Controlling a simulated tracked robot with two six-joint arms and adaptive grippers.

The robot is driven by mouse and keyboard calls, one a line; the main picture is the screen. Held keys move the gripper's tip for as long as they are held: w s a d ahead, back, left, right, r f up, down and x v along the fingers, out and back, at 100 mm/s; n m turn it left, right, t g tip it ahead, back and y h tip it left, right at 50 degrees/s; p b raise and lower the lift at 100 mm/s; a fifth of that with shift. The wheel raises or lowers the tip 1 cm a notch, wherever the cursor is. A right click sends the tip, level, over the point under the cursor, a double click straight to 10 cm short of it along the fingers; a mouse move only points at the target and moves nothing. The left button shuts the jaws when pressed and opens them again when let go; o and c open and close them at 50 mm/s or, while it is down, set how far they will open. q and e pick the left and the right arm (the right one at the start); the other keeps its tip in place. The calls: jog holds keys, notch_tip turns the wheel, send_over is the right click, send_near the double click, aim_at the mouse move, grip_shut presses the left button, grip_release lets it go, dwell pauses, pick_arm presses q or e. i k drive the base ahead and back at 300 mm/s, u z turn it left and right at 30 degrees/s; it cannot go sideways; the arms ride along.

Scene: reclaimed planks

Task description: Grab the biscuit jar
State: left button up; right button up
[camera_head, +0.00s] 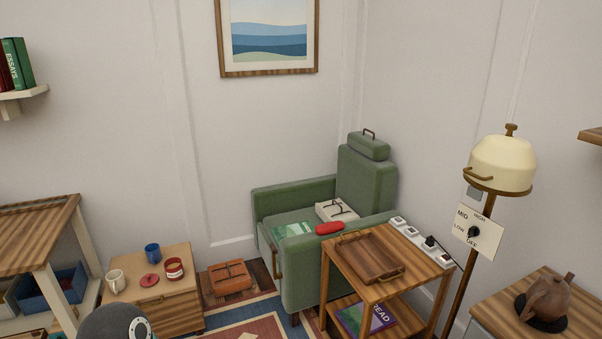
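A small red jar with a pale label band (174,268) stands on the low wooden cabinet (165,311) at the lower left. It looks like the biscuit jar, but the label is too small to read. A red round lid-like disc (150,281) lies just left of it on the same top. A blue cup (152,252) stands behind them and a white mug (115,280) stands at the left edge.
A green armchair (266,262) stands right of the cabinet, with an orange-brown case (228,277) on the floor between. A wooden side table (407,270) with a tray (384,259) and a floor lamp (503,163) stand farther right. A workbench (40,222) stands left.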

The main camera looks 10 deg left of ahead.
aim_at(174, 269)
jog(key=u, duration=0.1)
jog(key=i, duration=1.5)
jog(key=u, duration=0.85)
jog(key=i, duration=1.15)
jog(key=u, duration=1.2)
jog(key=i, duration=0.9)
jog(key=u, duration=0.6)
